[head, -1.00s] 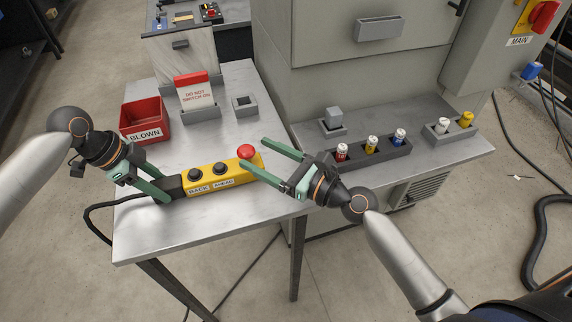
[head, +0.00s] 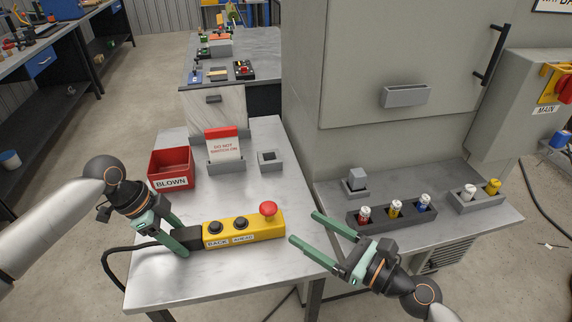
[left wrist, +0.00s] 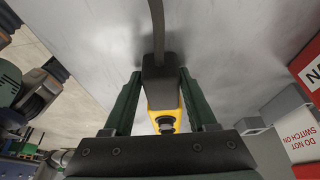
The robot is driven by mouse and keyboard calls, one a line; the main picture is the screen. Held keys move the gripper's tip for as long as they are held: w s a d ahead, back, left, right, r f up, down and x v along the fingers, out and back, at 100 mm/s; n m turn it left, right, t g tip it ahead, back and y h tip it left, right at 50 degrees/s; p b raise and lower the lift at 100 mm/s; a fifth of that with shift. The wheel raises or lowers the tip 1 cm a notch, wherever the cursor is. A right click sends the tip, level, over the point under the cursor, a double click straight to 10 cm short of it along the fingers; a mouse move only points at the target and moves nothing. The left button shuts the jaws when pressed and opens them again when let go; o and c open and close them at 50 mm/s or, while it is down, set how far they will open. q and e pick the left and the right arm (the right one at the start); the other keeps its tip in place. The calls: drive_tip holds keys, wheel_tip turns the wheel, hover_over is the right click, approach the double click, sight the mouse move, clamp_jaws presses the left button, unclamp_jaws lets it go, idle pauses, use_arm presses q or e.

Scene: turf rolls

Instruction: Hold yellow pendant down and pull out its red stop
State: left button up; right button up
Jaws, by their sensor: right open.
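The yellow pendant (head: 245,228) lies on the grey metal table, with two black buttons and a red mushroom stop (head: 268,208) at its right end. The stop stands above the box with a short neck below its cap. My left gripper (head: 182,238) has its green fingers on both sides of the pendant's black cable end, apparently pressed against it. In the left wrist view the black end (left wrist: 158,75) sits between the fingers, close to both. My right gripper (head: 303,227) is open and empty, right of the stop and clear of it.
Behind the pendant stand a red BLOWN bin (head: 171,169), a DO NOT SWITCH ON card (head: 224,148) in a holder and a small grey socket (head: 269,160). Right of my right gripper is a fuse rack (head: 392,214). A grey cabinet (head: 400,60) rises behind.

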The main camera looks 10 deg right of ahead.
use_arm(q)
drive_tip(key=o, duration=0.4)
drive_tip(key=shift+w+r, duration=0.15)
drive_tip(key=shift+r, duration=0.1)
drive_tip(key=shift+r, duration=0.1)
